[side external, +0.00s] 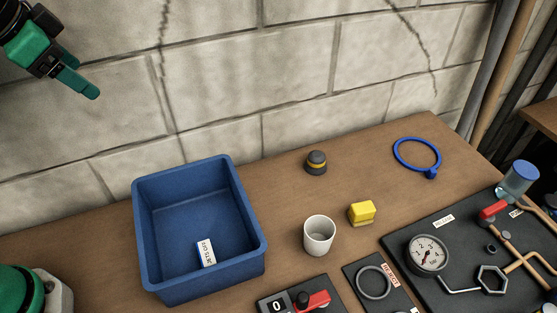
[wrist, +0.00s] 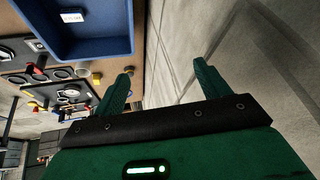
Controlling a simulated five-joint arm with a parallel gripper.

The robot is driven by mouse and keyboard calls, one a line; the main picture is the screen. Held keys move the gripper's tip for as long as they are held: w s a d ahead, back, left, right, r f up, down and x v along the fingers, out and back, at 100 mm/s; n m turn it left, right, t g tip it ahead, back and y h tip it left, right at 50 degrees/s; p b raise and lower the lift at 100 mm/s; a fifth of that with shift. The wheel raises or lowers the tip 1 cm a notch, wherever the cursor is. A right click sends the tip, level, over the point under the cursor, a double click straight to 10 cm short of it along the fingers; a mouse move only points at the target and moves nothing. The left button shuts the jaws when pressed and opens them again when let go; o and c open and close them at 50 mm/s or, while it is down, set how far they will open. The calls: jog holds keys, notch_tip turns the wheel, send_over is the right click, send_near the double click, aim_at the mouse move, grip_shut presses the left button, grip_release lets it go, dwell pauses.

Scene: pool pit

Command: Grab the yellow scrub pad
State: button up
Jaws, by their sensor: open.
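The yellow scrub pad (side external: 361,212) is a small yellow block on the brown bench, just right of a white cup, in the side view. My gripper (side external: 85,86) is high at the upper left in the side view, in front of the block wall and far from the pad. In the wrist view my gripper (wrist: 164,68) shows two green fingers spread apart with nothing between them.
A blue bin (side external: 256,220) with a white label inside stands left of the white cup (side external: 319,236). A dark, yellow-banded knob (side external: 316,163) and a blue ring (side external: 397,154) lie behind. A panel with a gauge (side external: 428,256) is at right. Bare bench lies behind the pad.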

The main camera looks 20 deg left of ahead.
jog(key=w+d+r+m+g+h, duration=0.1)
jog(key=w+d+r+m+g, duration=0.1)
jog(key=w+d+m, duration=0.9)
jog(key=m+g, duration=0.3)
jog(key=m, duration=0.9)
send_over(362, 207)
jog(key=shift+y, duration=0.3)
jog(key=f, duration=1.8)
jog(key=a+f, duration=0.1)
jog(key=f, duration=0.8)
jog(key=shift+s, duration=0.4)
jog(key=shift+s+d+f, duration=0.15)
jog(key=shift+d+f, duration=0.1)
jog(key=shift+f, duration=0.05)
jog(key=shift+w+d+f, duration=0.1)
jog(key=shift+w+f, duration=0.1)
jog(key=shift+f, duration=1.05)
jog(key=shift+w+d+f, duration=0.15)
jog(key=shift+f, duration=1.15)
jog(key=shift+w+d+f, duration=0.1)
jog(key=shift+w+f, duration=0.1)
jog(key=shift+f, duration=1.05)
